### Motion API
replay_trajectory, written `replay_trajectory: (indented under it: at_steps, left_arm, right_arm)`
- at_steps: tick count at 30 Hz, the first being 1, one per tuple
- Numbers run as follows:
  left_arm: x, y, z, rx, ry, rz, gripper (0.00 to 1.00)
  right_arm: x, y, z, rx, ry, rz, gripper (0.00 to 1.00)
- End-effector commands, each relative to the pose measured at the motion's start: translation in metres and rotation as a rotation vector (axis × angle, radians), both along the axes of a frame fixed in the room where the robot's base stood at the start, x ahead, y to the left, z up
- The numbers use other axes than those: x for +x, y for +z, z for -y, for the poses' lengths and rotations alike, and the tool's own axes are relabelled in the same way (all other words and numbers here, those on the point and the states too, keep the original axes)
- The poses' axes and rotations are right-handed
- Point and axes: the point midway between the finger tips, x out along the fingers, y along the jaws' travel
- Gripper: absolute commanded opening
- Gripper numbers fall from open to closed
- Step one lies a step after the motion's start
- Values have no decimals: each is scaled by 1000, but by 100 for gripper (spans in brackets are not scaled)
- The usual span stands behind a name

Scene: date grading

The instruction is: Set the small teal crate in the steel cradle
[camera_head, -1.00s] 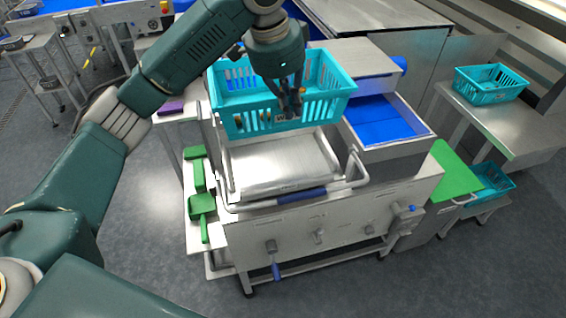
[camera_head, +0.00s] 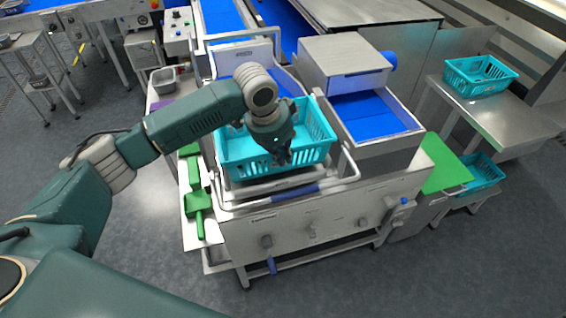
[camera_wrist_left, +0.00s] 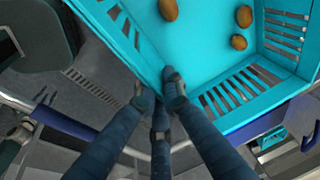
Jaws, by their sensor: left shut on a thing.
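The small teal crate (camera_head: 312,153) is over the steel cradle (camera_head: 231,196), between its side rails, and looks about level. A strip of steel plate shows below its front wall; I cannot tell whether its whole base rests on it. My left gripper (camera_head: 283,158) is shut on the crate's near wall, around the middle of the rim. In the left wrist view the fingers (camera_wrist_left: 160,92) close on the rim of the crate (camera_wrist_left: 205,55), which holds several brown dates (camera_wrist_left: 238,42). My right gripper is not in view.
A steel box with a blue-lined tray (camera_head: 372,118) stands right of the cradle. Green scoops (camera_head: 198,201) lie on the left shelf. Another teal crate (camera_head: 480,76) is on the right-hand table, with one more (camera_head: 484,172) below. A green board (camera_head: 442,165) is at the right.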

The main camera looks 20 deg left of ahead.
Motion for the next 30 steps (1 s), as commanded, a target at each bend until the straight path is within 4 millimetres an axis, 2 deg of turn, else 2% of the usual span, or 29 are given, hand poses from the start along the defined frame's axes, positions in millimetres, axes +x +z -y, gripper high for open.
replay_trajectory:
  at_steps: [3, 7, 18, 19, 21, 30]
  left_arm:
    - [-1, -18, 0, 1, -1, -2, 0]
    - [-1, -33, 0, 1, -1, 0, 0]
    - [0, -38, 0, 1, -1, 1, 0]
    - [-1, -39, 0, 1, -1, -2, 13]
    - [-1, -39, 0, 1, -1, -2, 26]
    - [-1, -37, 0, 1, -1, -2, 26]
  right_arm:
    - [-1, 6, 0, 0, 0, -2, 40]
    - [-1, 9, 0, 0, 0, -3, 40]
    - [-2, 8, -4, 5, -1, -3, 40]
    - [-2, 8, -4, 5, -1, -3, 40]
    - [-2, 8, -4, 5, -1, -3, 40]
    - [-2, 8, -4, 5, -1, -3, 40]
